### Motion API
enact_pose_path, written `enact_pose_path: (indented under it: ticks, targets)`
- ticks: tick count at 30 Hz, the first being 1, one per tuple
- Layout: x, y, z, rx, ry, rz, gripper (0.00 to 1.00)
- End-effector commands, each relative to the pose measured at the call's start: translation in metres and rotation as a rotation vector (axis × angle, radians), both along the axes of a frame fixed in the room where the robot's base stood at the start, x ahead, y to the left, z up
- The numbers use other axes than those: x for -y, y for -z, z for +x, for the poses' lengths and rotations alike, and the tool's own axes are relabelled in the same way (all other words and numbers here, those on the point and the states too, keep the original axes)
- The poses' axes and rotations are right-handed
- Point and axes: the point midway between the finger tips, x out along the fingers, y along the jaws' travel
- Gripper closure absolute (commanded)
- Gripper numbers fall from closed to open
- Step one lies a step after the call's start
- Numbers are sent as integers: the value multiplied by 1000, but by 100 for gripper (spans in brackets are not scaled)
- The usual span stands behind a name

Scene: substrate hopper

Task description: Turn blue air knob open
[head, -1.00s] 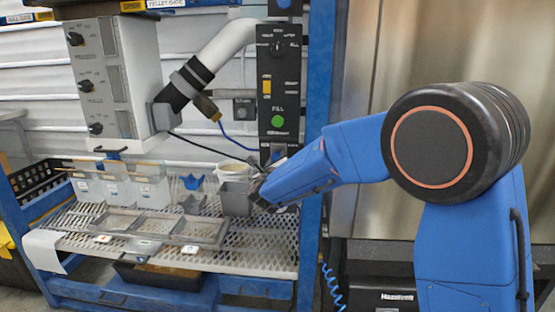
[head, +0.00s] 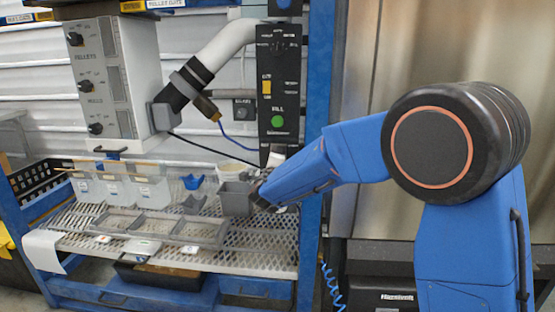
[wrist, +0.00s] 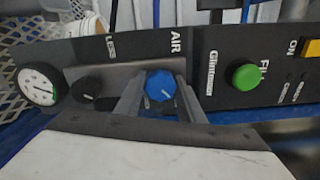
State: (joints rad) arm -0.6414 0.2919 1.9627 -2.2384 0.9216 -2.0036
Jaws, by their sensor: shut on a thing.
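The blue air knob (wrist: 161,86) sits under the word AIR on the dark control panel (wrist: 125,46) in the wrist view. A pale line marks its face. My gripper (wrist: 160,92) has one finger on each side of the knob and is shut on it. In the head view the knob is hidden behind my forearm, and my gripper is mostly hidden there too, at the lower end of the black panel (head: 291,60).
Beside the knob in the wrist view are a smaller black knob (wrist: 86,90), a round gauge (wrist: 40,84) and a green button (wrist: 246,77). In the head view a grey bin (head: 236,198) stands close to my gripper on the perforated shelf (head: 262,250). A blue post (head: 318,90) stands right of the panel.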

Motion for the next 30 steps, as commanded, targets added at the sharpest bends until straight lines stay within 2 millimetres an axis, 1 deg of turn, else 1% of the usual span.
enact_pose_path:
  ticks: [6,18,19,21,30]
  targets:
    - [0,1,0,-3,-1,-37,87]
    - [-1,1,0,-3,-1,-43,87]
    - [-1,1,0,-3,-1,-43,60]
    - [-1,1,0,-3,-1,-42,46]
    - [0,0,-1,-2,-1,-41,46]
